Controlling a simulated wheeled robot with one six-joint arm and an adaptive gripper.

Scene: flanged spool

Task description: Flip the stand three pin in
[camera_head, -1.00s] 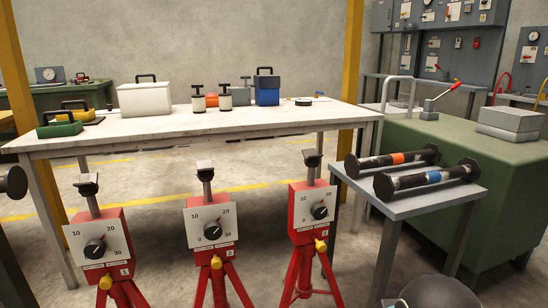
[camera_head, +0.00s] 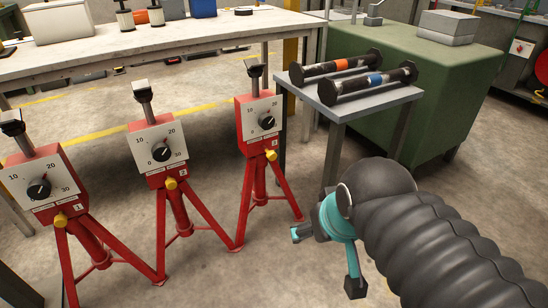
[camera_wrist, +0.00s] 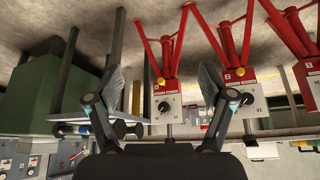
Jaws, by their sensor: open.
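Stand three (camera_head: 260,123) is the rightmost red tripod stand in the head view, with a white dial plate and a dark padded post on top. Its yellow pin (camera_head: 271,155) sticks out at the front below the dial. My gripper (camera_head: 328,260) is open and empty, to the right of and in front of this stand, apart from it. In the wrist view, which is upside down, stand three (camera_wrist: 172,104) appears between the spread fingers of my gripper (camera_wrist: 164,88), farther off. Its yellow pin (camera_wrist: 160,81) shows small there.
Stand two (camera_head: 160,150) and stand one (camera_head: 40,188) stand to the left. A small grey table (camera_head: 388,98) with two flanged spools is just behind stand three. A long white table (camera_head: 130,50) and a green cabinet (camera_head: 440,80) are behind. Floor in front of stand three is clear.

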